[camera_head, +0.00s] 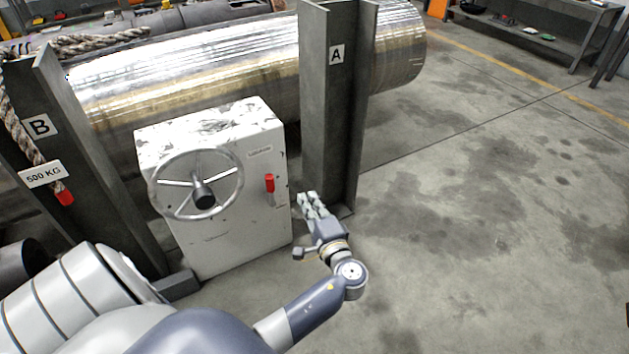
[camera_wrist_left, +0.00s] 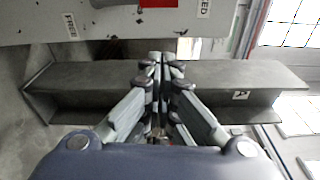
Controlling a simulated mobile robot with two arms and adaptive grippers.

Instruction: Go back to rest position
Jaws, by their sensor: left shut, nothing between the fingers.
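My left gripper (camera_head: 309,203) is shut and empty in the head view. It is just right of the white box's lower right side, in front of the foot of the steel post marked A (camera_head: 335,110). In the left wrist view its fingers (camera_wrist_left: 160,62) meet, with the post (camera_wrist_left: 225,78) behind them. The gripper seems apart from the box and lever. My right gripper is not in view.
A rope (camera_head: 22,135) with a red end hangs by a 500 KG sign (camera_head: 43,174). Open concrete floor (camera_head: 480,220) lies to the right. A workbench (camera_head: 545,40) stands far back.

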